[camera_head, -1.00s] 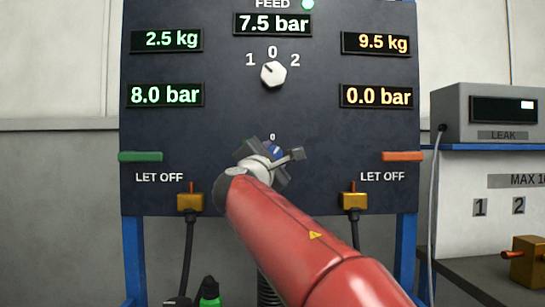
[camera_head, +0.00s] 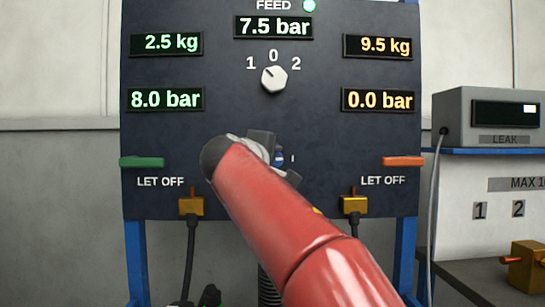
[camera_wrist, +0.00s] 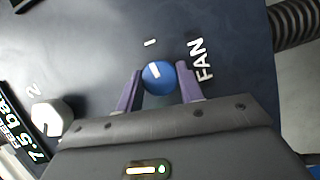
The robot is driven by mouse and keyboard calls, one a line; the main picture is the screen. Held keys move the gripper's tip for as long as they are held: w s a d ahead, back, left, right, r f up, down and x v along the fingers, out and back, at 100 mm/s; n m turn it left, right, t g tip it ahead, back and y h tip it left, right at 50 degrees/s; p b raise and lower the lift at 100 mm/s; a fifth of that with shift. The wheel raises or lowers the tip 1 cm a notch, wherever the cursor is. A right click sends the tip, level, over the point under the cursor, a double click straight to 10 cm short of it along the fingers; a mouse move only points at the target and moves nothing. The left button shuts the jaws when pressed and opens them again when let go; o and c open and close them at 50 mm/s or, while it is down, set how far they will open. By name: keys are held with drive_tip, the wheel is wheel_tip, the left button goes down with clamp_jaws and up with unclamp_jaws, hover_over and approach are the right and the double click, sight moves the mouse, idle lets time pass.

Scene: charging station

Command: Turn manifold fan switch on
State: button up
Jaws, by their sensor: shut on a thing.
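The fan switch is a round blue knob (camera_wrist: 158,76) with a white mark, on the dark panel beside the "FAN" label (camera_wrist: 201,60) in the wrist view. Its mark points roughly toward the "I" label (camera_wrist: 150,43). My gripper (camera_wrist: 160,82) has one purple finger on each side of the knob and is shut on it. In the head view, a sliver of the blue knob (camera_head: 279,157) shows beside my gripper (camera_head: 275,160); my red arm hides most of it. The "0" label above the knob is hidden there.
A white selector knob (camera_head: 274,79) sits higher on the panel (camera_head: 340,40), under the "FEED" display (camera_head: 273,27). Green (camera_head: 142,162) and orange (camera_head: 403,160) let-off levers flank my arm. The leak box (camera_head: 488,117) stands at the right.

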drive_tip(key=shift+m+g, duration=0.3)
drive_tip(key=shift+m, duration=0.2)
drive_tip(key=shift+f, duration=0.1)
drive_tip(key=o, duration=1)
drive_tip(key=b+v, duration=0.1)
drive_tip(key=v, duration=0.6)
drive_tip(key=shift+s, duration=0.4)
drive_tip(key=shift+a, duration=0.1)
